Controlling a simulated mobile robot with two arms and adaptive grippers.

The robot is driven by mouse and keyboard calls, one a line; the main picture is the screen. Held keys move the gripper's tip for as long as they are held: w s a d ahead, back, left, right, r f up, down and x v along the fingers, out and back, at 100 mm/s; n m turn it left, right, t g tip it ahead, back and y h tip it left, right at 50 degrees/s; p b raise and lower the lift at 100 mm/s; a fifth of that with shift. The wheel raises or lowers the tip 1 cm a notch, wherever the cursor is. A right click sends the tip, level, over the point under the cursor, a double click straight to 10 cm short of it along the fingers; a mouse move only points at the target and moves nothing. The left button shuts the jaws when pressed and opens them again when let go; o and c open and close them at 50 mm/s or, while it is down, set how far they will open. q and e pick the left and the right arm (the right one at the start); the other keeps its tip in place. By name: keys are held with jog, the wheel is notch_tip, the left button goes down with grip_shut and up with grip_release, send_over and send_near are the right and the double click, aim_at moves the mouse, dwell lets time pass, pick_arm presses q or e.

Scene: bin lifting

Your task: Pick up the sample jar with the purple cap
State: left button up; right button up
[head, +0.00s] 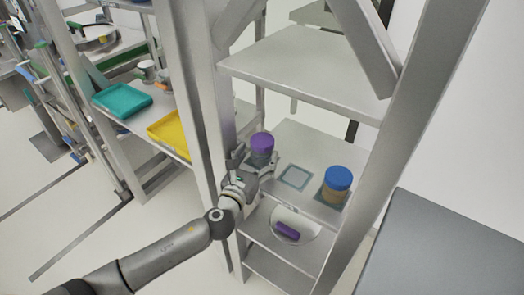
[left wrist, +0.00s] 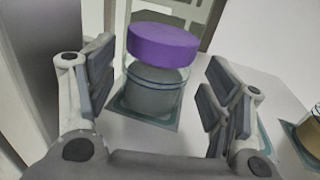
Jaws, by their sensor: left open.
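The sample jar with the purple cap (head: 262,145) stands upright on a shelf of the metal rack in the head view. In the left wrist view the jar (left wrist: 155,90) shows its purple cap and grey contents in a clear body, standing on a teal-edged square mat. My left gripper (head: 250,165) is open, with one finger on each side of the jar. In the left wrist view the fingers (left wrist: 158,95) show gaps to the jar on both sides. The jar's lower part is partly hidden by the gripper in the head view. My right gripper is not in view.
A jar with a blue cap (head: 337,183) stands to the right on the same shelf, with an empty square mat (head: 294,177) between. A white dish (head: 303,238) with a purple object lies below. Rack posts (head: 205,130) and an upper shelf (head: 300,70) stand close around my arm.

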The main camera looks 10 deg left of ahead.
pick_arm(q)
jog(key=w, duration=0.4)
jog(key=shift+d+f, duration=0.1)
jog(key=shift+d, duration=0.2)
jog(key=c, duration=0.9)
jog(key=shift+c, duration=0.6)
